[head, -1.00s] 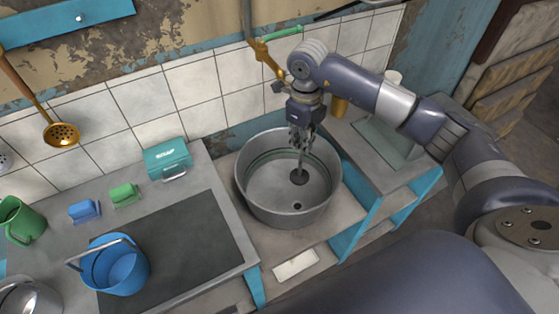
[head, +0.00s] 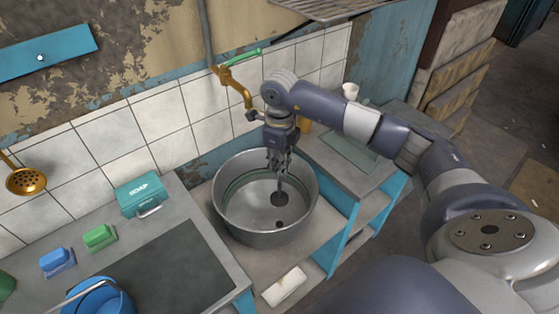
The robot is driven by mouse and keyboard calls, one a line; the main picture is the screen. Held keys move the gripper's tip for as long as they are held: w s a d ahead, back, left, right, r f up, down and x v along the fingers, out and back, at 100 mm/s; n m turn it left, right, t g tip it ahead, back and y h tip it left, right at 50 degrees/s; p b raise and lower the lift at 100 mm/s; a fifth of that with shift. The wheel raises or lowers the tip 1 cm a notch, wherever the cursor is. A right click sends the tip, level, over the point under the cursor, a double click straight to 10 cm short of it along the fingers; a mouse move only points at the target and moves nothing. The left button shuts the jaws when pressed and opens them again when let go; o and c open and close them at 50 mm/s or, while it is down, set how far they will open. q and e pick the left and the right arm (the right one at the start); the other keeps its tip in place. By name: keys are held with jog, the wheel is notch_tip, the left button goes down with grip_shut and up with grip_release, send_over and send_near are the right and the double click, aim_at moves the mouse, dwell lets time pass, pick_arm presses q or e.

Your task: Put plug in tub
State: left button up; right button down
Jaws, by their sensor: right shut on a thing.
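The tub (head: 229,220) is a round grey metal basin standing between two counters, with a small dark drain hole (head: 279,224) in its floor. My right gripper (head: 279,168) reaches down over the tub from above. It is shut on the plug (head: 280,199), a dark round disc on a thin upright stem. The disc shows inside the tub's outline, just behind the drain hole in the picture. I cannot tell whether it touches the tub floor. My left gripper is not in view.
A brass tap (head: 235,84) with a green handle is on the tiled wall behind the tub. The left counter holds a teal soap box (head: 142,194), green (head: 99,236) and blue (head: 57,261) sponges and a blue bucket (head: 98,297). A right counter (head: 326,163) adjoins the tub.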

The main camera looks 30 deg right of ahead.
notch_tip(320, 180, down, 4)
jog(key=b, duration=0.6)
send_over(279, 197)
jog(key=f, duration=0.5)
jog(key=shift+w+d, duration=0.2)
jog(key=shift+d, duration=0.1)
notch_tip(279, 197, down, 4)
jog(key=b, duration=0.2)
jog(key=shift+b, duration=0.4)
jog(key=shift+f+b, duration=0.45)
jog(key=shift+f, duration=0.2)
jog(key=shift+f+b, duration=0.5)
jog(key=shift+b, duration=0.1)
dwell(0.4)
jog(key=c, duration=1.6)
grip_release()
jog(key=shift+o, duration=0.7)
